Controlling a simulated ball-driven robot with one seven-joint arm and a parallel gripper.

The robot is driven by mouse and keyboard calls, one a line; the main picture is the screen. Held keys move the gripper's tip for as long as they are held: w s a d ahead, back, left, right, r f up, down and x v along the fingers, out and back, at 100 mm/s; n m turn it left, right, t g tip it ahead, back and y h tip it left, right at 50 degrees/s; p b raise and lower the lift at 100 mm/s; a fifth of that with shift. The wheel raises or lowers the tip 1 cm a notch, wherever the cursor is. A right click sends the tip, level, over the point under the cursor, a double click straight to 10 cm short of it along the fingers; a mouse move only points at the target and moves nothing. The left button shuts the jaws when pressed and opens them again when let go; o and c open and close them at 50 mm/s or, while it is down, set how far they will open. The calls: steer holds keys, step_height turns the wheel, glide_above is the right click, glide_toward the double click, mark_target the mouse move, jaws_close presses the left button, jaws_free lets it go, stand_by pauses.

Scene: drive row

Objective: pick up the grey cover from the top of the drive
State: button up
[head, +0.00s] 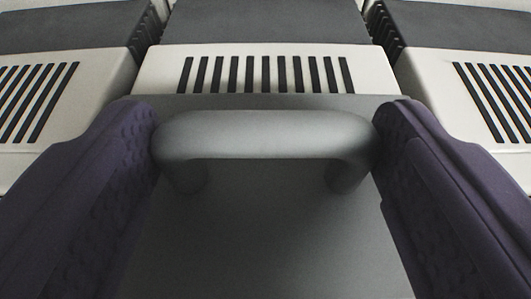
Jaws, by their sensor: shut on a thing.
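The grey cover (270,235) fills the lower middle of the head view, a flat plate with a thick rounded bar handle (265,134) standing on it. My gripper (266,138) has its two dark purple fingers at the left and right ends of the handle, and it is shut on the handle. The drive (160,72) is a cream housing with a row of black vent slots, directly behind the far edge of the cover. Whether the cover rests on the drive or is clear of it cannot be told from this view.
Similar cream drives with black slots stand close on the left (25,105) and right (500,95). Dark grey panels lie behind the slotted parts. Narrow dark gaps separate the drives.

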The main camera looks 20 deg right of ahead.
steer(key=s+a+b, duration=0.2)
steer(key=s, duration=0.6)
steer(key=shift+a, duration=0.2)
steer(key=shift+s, duration=0.1)
